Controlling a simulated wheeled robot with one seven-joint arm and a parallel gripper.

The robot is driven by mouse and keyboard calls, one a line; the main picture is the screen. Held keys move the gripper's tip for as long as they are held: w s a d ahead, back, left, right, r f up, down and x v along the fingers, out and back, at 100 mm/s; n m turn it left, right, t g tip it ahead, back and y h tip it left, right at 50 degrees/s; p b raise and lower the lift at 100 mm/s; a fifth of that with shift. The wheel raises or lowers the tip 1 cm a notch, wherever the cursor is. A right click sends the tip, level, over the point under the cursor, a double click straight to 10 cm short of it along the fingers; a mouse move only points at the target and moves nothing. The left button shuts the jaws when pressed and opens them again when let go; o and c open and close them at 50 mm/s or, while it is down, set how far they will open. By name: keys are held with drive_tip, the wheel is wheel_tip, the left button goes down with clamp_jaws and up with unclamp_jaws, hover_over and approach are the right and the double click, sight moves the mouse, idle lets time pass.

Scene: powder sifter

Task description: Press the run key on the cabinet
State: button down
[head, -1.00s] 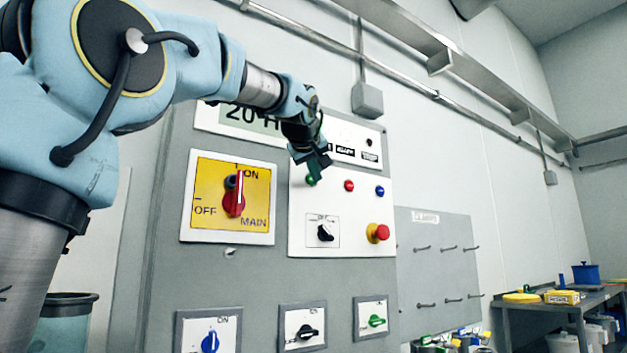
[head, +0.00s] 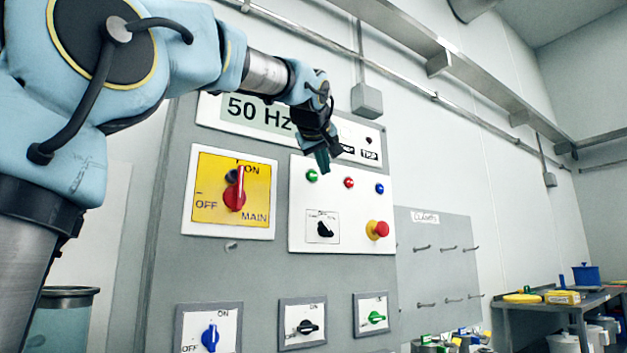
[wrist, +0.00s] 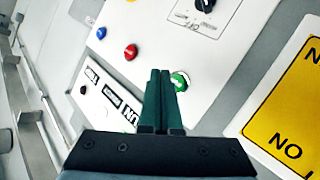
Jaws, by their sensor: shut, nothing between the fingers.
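The cabinet (head: 270,275) stands in front of me with a white control panel on it. The green key (head: 311,176) is at the panel's upper left, left of a red key (head: 349,183) and a blue key (head: 380,188). In the wrist view the green key (wrist: 180,80) shows a white marking too small to read. My gripper (head: 323,165) is shut and empty, its tips just to the right of the green key in the head view. In the wrist view my fingertips (wrist: 160,73) appear right beside the green key; I cannot tell the gap to the panel.
The display (head: 258,111) reads 50 HZ. A red main switch (head: 234,190) on a yellow plate is to the left. A black selector (head: 324,229) and a red mushroom button (head: 378,230) on a yellow base sit below the keys. Three more switches are lower down.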

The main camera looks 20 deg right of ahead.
drive_tip(key=s, duration=0.1)
drive_tip(key=s+b, duration=0.1)
drive_tip(key=s, duration=0.1)
drive_tip(key=shift+d, duration=0.3)
idle(0.7)
